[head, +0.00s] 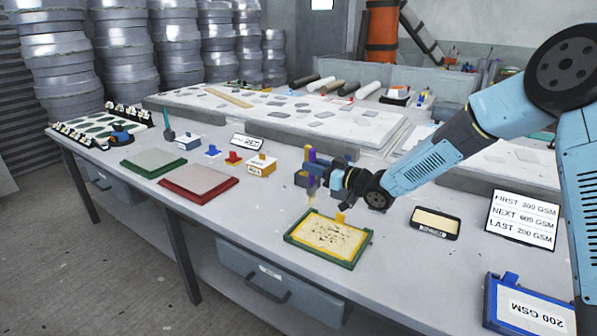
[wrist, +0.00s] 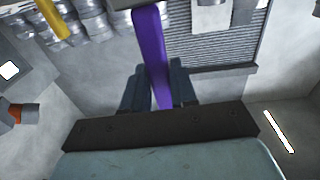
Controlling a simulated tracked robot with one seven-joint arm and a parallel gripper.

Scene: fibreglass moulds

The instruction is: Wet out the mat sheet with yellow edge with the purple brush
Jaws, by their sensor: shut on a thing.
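My gripper (head: 312,172) is shut on the purple brush (wrist: 152,55). The brush's purple handle also shows in the head view, upright between the fingers, with its pale bristles pointing down. The bristles hang over the back left part of a green-rimmed tray (head: 352,258); I cannot tell whether they touch anything. In the tray lies a yellowish mat sheet (head: 318,240) with dark specks across it and a yellow tab at its back edge. The wrist view shows the handle between the two dark fingers, but not the sheet.
A green-edged board (head: 153,162) and a red-edged board (head: 198,183) lie to the left. A black-rimmed tray (head: 435,222), a sign (head: 523,218) and a blue bin (head: 530,306) are to the right.

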